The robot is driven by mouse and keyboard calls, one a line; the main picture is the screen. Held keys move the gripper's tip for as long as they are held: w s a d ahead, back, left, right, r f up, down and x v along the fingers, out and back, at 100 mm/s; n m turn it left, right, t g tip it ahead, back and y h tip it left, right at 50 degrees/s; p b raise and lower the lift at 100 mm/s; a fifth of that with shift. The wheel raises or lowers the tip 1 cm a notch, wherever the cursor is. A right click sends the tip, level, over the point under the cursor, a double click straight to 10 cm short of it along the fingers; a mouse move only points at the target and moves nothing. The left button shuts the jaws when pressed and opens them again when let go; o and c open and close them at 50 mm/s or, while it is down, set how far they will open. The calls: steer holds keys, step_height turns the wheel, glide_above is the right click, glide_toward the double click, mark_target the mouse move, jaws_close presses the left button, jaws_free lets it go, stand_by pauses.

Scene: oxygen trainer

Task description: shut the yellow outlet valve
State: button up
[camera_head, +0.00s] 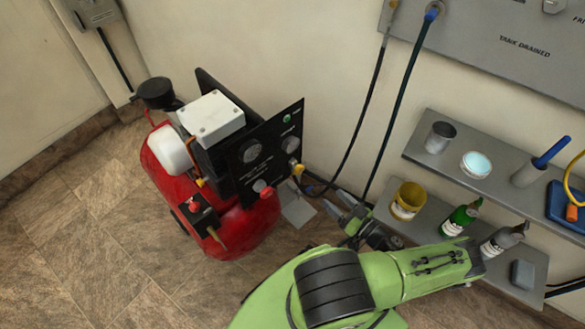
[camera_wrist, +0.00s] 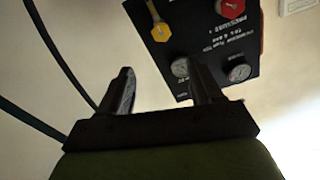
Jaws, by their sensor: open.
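The yellow outlet valve (camera_head: 298,169) sits at the lower right of the black panel (camera_head: 262,152) on the red compressor. It also shows in the wrist view (camera_wrist: 160,31), where the panel (camera_wrist: 215,45) appears upside down. My gripper (camera_head: 335,202) is to the right of the valve and a little lower in the head view, apart from it. In the wrist view my gripper (camera_wrist: 161,72) is open and empty, with the valve beyond and between the fingertips. The valve handle's exact angle is hard to tell.
A red knob (camera_head: 261,187) sits beside the valve on the panel. Two hoses (camera_head: 374,95) hang along the wall behind my gripper. The floor at left is clear.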

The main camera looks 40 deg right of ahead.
mark_target(301, 170)
steer(key=w+b, duration=0.1)
steer(key=w, duration=0.4)
steer(key=w+b, duration=0.1)
steer(key=w, duration=0.9)
steer(key=shift+w+a+b, duration=0.1)
steer(key=shift+a+b, duration=0.15)
steer(key=shift+b, duration=0.15)
steer(key=c, duration=1.1)
steer(key=shift+o, duration=0.2)
